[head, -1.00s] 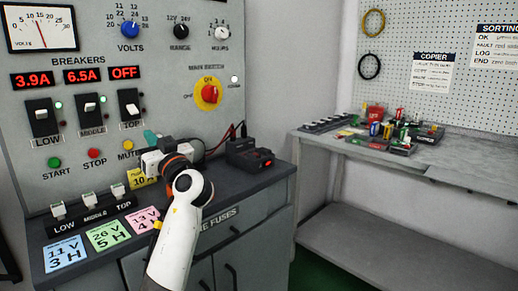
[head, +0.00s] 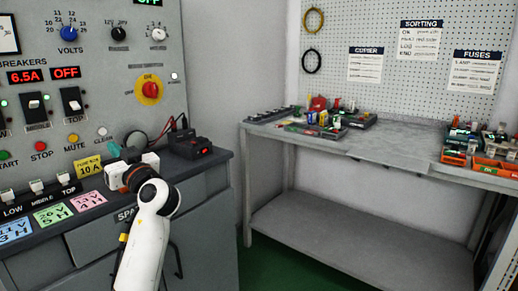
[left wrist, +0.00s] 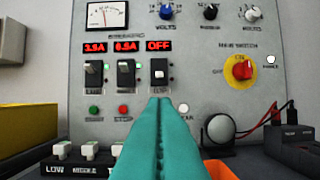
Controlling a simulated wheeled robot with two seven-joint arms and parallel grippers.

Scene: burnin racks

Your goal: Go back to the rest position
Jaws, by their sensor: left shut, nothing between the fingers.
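My left arm comes up from the bottom of the head view, and its gripper (head: 115,149) is in front of the control panel (head: 105,62), over the cabinet top. The gripper is partly hidden behind my wrist. In the left wrist view its teal fingers (left wrist: 160,104) are together with nothing between them. They point at the panel, below the breaker reading OFF (left wrist: 159,46). Whether the fingertips touch the panel I cannot tell. My right gripper is not in view.
A black device with a red light (head: 190,146) and leads stands on the cabinet top. Coloured cards (head: 52,215) lie along its front edge. A workbench (head: 350,146) with parts trays stands at the right. Green floor lies between.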

